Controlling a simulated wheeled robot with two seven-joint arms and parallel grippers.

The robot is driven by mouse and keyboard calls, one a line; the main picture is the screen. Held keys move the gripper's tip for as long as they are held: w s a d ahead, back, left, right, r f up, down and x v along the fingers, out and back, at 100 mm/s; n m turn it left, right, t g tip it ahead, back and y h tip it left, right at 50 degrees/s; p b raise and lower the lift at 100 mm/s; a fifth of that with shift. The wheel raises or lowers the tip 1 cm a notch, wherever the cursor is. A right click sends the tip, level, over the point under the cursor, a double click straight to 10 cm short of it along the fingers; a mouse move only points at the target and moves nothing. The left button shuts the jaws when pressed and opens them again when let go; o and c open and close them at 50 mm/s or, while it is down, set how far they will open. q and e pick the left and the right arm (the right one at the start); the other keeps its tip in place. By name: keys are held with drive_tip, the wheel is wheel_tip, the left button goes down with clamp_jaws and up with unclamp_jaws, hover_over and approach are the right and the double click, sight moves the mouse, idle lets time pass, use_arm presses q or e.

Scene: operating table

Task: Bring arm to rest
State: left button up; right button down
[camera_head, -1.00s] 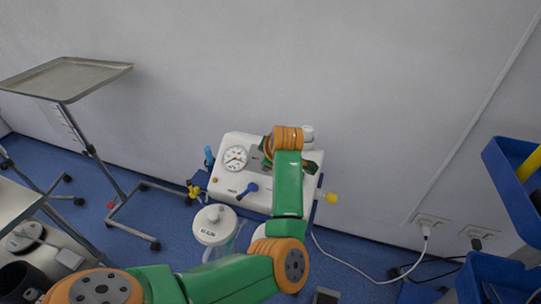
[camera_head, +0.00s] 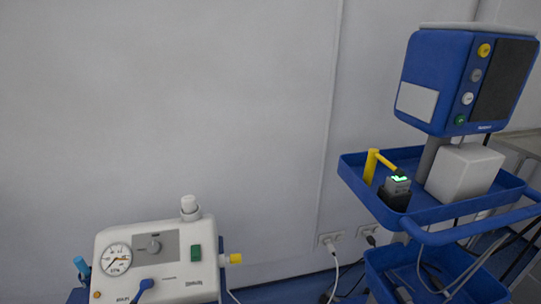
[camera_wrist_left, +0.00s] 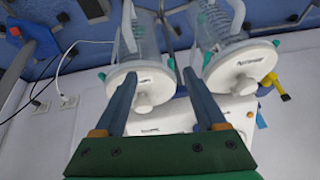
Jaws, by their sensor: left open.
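My left gripper (camera_wrist_left: 159,74) shows in the left wrist view with its two blue-grey fingers apart and nothing between them. Its green and orange palm (camera_wrist_left: 160,155) fills the bottom of that view. Beyond the fingers are two clear jars with white lids, one at the left (camera_wrist_left: 123,72) and one at the right (camera_wrist_left: 255,55). I cannot tell whether the fingers touch them. Neither arm shows in the head view, and my right gripper is in no view.
A white suction unit (camera_head: 172,245) with a gauge stands at lower left in the head view. To its right are a blue trolley (camera_head: 440,213), a blue monitor (camera_head: 437,75) and a yellow-handled device (camera_head: 371,165). Cables hang from wall sockets (camera_head: 330,240).

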use_arm(q)
drive_tip(key=s+d+f+m+g+h, duration=0.1)
drive_tip(key=s+d+f+m+h, duration=0.1)
drive_tip(key=s+d+m, duration=0.4)
wheel_tip(320, 180, down, 9)
drive_tip(key=n+g+p, duration=0.1)
drive_tip(key=n, duration=0.1)
drive_tip(key=s+a+f+g+p, duration=0.1)
drive_tip(key=s+a+f+p, duration=0.1)
drive_tip(key=s+f, duration=1.1)
drive_tip(key=shift+s+a+f+g, duration=0.25)
drive_tip(key=shift+s+a+g, duration=0.25)
drive_tip(key=shift+s, duration=0.4)
drive_tip(key=shift+a, duration=0.15)
